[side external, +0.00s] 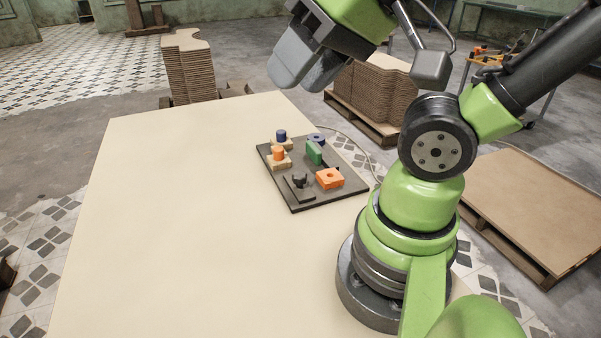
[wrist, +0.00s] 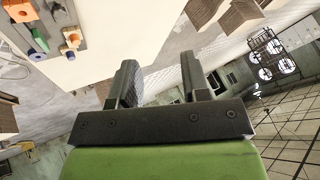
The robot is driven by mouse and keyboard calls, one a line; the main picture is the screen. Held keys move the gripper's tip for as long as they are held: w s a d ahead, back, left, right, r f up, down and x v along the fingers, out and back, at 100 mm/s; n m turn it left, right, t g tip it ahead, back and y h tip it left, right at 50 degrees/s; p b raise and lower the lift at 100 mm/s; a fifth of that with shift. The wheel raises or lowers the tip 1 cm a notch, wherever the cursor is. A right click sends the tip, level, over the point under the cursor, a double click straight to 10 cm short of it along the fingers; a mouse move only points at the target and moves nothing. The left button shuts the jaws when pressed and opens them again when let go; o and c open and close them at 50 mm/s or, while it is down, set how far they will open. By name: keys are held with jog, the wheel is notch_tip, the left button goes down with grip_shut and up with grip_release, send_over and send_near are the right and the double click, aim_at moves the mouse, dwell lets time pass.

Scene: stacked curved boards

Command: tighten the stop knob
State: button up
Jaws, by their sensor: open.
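A black knob (side external: 299,180) stands on a dark square base at the near left part of a dark board (side external: 293,206) on the table. I take it for the stop knob; how tight it sits cannot be seen. My gripper (side external: 308,70) is high above the table, up and away from the board. In the wrist view my gripper (wrist: 160,80) has its two dark fingers spread apart with nothing between them.
The board also carries an orange block with a hole (side external: 330,178), a green upright plate (side external: 314,153), a blue piece (side external: 316,138), and blue (side external: 281,135) and orange (side external: 278,154) cylinders on wooden blocks. The cream table (side external: 180,220) is clear left of the board. Stacked boards (side external: 190,70) stand behind.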

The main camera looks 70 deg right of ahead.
jog(key=o, duration=0.3)
jog(key=shift+w, duration=0.1)
jog(key=n+g+h, duration=0.2)
jog(key=n+g, duration=0.5)
jog(key=n, duration=0.3)
send_over(299, 175)
notch_tip(299, 175, down, 18)
notch_tip(299, 175, down, 10)
jog(key=shift+d+r, duration=0.1)
jog(key=shift+r, duration=0.05)
jog(key=c, duration=0.9)
